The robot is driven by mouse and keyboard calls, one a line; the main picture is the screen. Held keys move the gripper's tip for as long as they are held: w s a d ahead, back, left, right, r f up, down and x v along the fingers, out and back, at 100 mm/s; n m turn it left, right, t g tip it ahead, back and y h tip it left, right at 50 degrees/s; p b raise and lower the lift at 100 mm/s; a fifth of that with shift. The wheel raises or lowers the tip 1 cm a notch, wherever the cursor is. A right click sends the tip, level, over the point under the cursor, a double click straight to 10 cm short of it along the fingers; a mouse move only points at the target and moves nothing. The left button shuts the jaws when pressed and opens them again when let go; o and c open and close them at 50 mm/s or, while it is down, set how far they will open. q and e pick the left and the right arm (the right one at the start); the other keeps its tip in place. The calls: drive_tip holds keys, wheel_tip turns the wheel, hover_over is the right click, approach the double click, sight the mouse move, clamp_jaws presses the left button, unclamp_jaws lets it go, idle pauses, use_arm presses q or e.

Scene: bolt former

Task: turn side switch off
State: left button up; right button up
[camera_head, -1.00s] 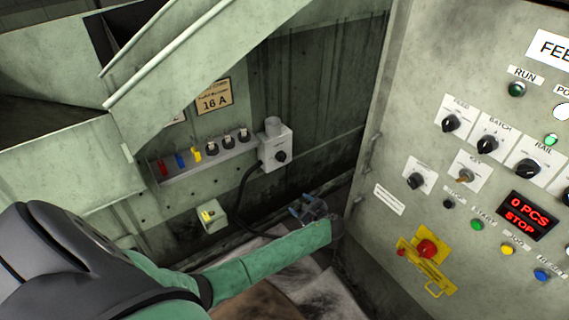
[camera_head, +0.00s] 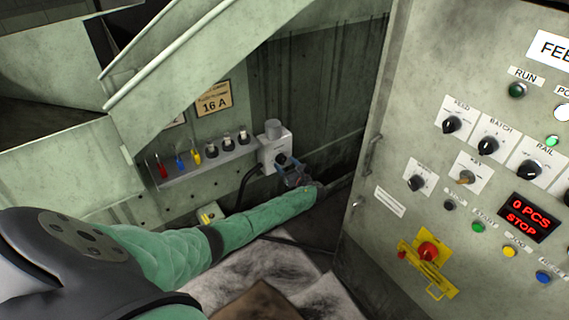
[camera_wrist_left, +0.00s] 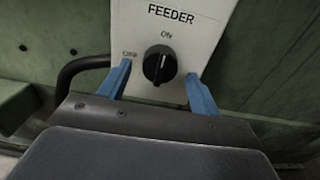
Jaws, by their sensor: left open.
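The side switch is a black rotary knob (camera_wrist_left: 160,65) on a pale box labelled FEEDER (camera_wrist_left: 172,22), with ON marked above it and a second, blurred label at its left. Its white pointer line looks near upright, toward ON. In the head view the switch box (camera_head: 270,147) is on the green machine wall, and my gripper partly covers its knob. My left gripper (camera_head: 286,166) is at the lower front of the box. In the left wrist view its blue fingers (camera_wrist_left: 158,86) are open, one on each side below the knob, with nothing between them. My right gripper is not in view.
A ledge (camera_head: 205,163) left of the box holds coloured tools and several black-and-white items. A black cable runs from the box. The control cabinet (camera_head: 385,170) with knobs, buttons and a red stop button (camera_head: 428,251) stands close on the right. A sloping green chute (camera_head: 200,70) hangs above.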

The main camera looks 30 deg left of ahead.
use_arm(q)
drive_tip(key=shift+w+a, duration=0.2)
drive_tip(key=shift+a, duration=0.4)
drive_tip(key=shift+c, duration=0.8)
drive_tip(key=c, duration=0.8)
